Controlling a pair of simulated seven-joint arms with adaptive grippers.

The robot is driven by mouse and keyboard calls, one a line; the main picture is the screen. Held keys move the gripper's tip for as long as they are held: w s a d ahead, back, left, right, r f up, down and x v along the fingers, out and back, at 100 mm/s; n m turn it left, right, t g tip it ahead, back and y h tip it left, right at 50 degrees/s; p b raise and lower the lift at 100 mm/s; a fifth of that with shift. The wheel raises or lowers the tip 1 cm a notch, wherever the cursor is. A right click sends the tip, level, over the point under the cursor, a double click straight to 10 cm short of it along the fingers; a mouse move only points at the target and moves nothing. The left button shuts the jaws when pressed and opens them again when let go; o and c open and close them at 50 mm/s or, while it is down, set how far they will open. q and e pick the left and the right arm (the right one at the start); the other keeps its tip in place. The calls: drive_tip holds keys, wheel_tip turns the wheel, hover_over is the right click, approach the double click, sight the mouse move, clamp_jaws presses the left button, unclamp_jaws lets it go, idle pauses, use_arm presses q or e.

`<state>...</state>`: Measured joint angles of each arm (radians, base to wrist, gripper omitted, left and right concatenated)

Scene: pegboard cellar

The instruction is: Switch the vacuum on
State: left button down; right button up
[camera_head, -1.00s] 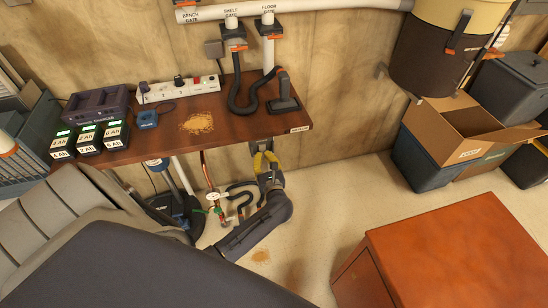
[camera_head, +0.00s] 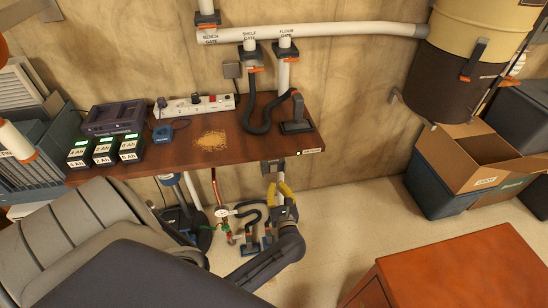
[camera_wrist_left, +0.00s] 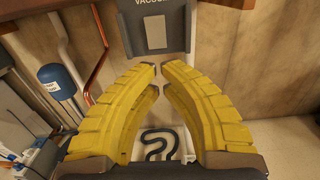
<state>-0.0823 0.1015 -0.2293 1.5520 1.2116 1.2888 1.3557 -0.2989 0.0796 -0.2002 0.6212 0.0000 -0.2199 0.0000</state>
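The vacuum (camera_head: 462,62) is a cream and dark brown canister on the wall at the upper right in the head view. A grey switch box (camera_head: 273,166) hangs under the bench's front edge; in the left wrist view the box (camera_wrist_left: 127,30), partly lettered "VACU…", carries a lighter grey paddle (camera_wrist_left: 155,32). My left gripper (camera_head: 277,184) has yellow fingers and is just below the box. In the left wrist view its fingertips (camera_wrist_left: 159,70) nearly meet, with nothing between them, just below the paddle; contact is not visible. My right gripper is not in view.
The wooden bench (camera_head: 180,152) overhangs the left gripper and carries batteries, a power strip (camera_head: 208,106), sawdust and a hose (camera_head: 256,112). Hoses and pipes stand below it. An open cardboard box (camera_head: 460,165) and orange-brown cabinet (camera_head: 455,265) are at right. Bare floor lies between.

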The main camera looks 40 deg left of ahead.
use_arm(q)
drive_tip(key=f+v, duration=0.1)
drive_tip(key=v, duration=0.8)
drive_tip(key=w+d+f+m+t+h, duration=0.2)
drive_tip(key=d+m+t+h, duration=0.15)
drive_tip(key=m, duration=0.55)
drive_tip(key=w+d+f+m+t+h, duration=0.25)
drive_tip(key=d+m+h, duration=0.2)
drive_tip(key=m, duration=0.45)
drive_tip(key=s+d+f+m+g+h, duration=0.2)
drive_tip(key=s+d+f+m+h, duration=0.15)
drive_tip(key=f+m, duration=0.55)
drive_tip(key=s+d+f+m+g+h, duration=0.2)
drive_tip(key=s+d+f+m+h, duration=0.15)
drive_tip(key=f+m, duration=0.5)
drive_tip(key=s+a+f+m+g, duration=0.2)
drive_tip(key=s+f+m+g, duration=0.7)
drive_tip(key=s+f, duration=0.9)
drive_tip(key=s+a+f+m+g, duration=0.1)
drive_tip(key=s+a+f+m, duration=0.1)
drive_tip(key=s, duration=0.8)
drive_tip(key=s+a+f+m+g+y, duration=0.1)
drive_tip(key=s+a+f, duration=0.4)
drive_tip(key=s, duration=0.5)
drive_tip(key=shift+s+a+m+g, duration=0.45)
drive_tip(key=shift+m+g, duration=0.35)
drive_tip(key=shift+m, duration=0.25)
